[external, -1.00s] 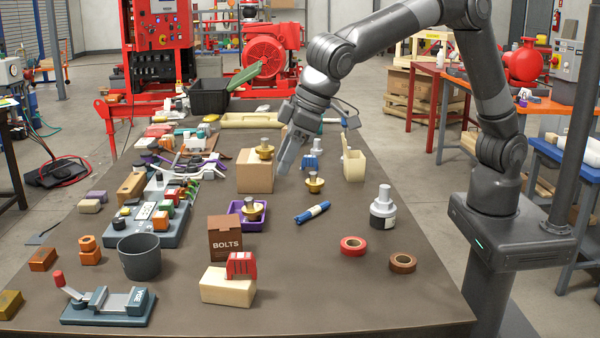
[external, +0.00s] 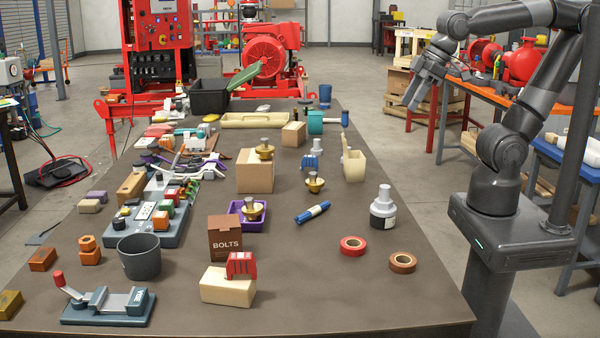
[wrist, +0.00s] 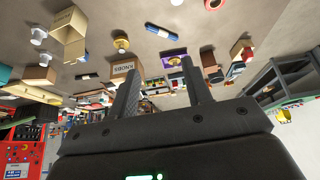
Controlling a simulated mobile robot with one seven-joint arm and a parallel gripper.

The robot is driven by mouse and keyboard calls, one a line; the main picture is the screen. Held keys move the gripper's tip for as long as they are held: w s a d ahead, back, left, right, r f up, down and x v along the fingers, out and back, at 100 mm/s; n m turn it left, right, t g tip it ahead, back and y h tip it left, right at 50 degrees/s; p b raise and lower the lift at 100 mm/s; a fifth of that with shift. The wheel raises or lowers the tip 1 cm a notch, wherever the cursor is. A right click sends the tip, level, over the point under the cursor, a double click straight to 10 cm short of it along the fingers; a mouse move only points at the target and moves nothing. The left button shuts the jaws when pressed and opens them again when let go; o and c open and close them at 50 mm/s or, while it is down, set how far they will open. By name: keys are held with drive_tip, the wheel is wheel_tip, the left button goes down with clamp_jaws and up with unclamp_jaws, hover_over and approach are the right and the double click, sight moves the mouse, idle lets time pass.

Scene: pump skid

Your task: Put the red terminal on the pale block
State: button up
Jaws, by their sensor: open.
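The red terminal (external: 241,265) rests on top of the pale block (external: 226,289) near the front of the table, toward the block's right side. In the external view it stands upright. My gripper (external: 410,97) is open and empty, raised beyond the table's right edge and well away from the block. In the wrist view the two fingers (wrist: 158,90) are apart with nothing between them. The red terminal and pale block also appear small in that view, near its upper right.
A brown BOLTS box (external: 224,238) stands just behind the pale block. A grey cup (external: 139,257) and a vise (external: 108,306) are to the left. Red tape (external: 353,246) and brown tape (external: 403,262) lie to the right. The table's front right is clear.

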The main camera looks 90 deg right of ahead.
drive_tip(key=s, duration=0.1)
drive_tip(key=s+f, duration=0.1)
drive_tip(key=s, duration=0.1)
drive_tip(key=s+d+f, duration=0.1)
drive_tip(key=shift+s+f, duration=0.1)
drive_tip(key=shift+s, duration=0.05)
idle(1.2)
